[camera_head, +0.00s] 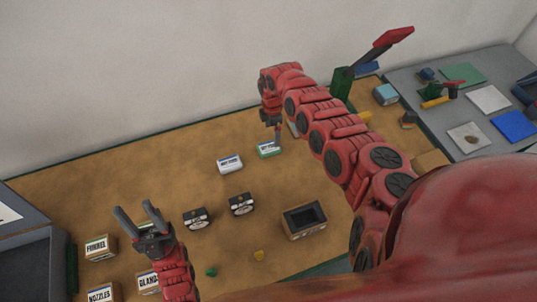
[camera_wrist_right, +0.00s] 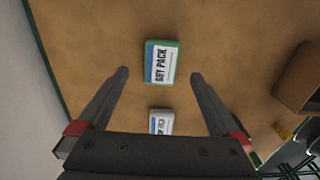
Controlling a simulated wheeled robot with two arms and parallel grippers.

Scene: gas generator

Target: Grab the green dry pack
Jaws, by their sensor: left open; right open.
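The green dry pack (camera_head: 268,149) lies on the tan table, a small box with a green edge and a white label. It also shows in the right wrist view (camera_wrist_right: 161,63), where "DRY PACK" can be read, just beyond and between my fingertips. My right gripper (camera_head: 276,130) is above it, open and empty; its fingers (camera_wrist_right: 157,75) are apart and do not touch the pack. My left gripper (camera_head: 139,214) is open and empty over the left part of the table, far from the pack.
A white labelled pack (camera_head: 229,163) lies close to the green one. Two black-and-white boxes (camera_head: 241,204) and an open dark-topped box (camera_head: 304,220) stand nearer. Boxes labelled FUNNEL (camera_head: 97,247) and NOZZLES (camera_head: 101,293) stand at left. A grey table (camera_head: 440,75) with tools is at right.

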